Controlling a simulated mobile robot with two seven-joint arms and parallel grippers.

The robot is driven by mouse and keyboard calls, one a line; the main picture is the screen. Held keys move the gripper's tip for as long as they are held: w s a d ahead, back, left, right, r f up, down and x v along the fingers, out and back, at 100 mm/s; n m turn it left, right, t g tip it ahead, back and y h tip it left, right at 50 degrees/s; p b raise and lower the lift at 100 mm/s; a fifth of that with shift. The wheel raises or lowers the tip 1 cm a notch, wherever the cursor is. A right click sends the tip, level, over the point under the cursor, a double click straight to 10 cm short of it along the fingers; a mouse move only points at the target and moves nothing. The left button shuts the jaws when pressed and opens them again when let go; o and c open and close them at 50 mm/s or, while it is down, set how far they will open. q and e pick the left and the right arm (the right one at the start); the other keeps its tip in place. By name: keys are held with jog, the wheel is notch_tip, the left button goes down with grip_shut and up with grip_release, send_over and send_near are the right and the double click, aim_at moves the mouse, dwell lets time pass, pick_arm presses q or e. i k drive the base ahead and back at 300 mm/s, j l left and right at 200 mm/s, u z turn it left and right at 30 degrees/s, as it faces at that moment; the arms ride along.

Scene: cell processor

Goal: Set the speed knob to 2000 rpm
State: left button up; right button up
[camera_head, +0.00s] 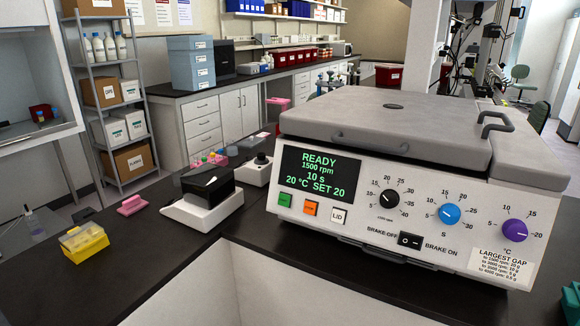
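The centrifuge (263,227) stands on the dark bench with its grey lid (380,125) down. Its display (321,175) reads READY, 1500 rpm, 10 s, 20 °C, SET 20. Neither of my grippers shows in this view.
Green (285,199), orange (311,208) and LID (339,216) buttons sit under the display. A black brake switch (410,241) is below the knobs. A small black-and-white device (204,207) and a yellow tube box (84,242) stand left. Space before the panel looks clear.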

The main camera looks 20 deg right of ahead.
aim_at(389, 198)
jog(key=z, duration=1.35)
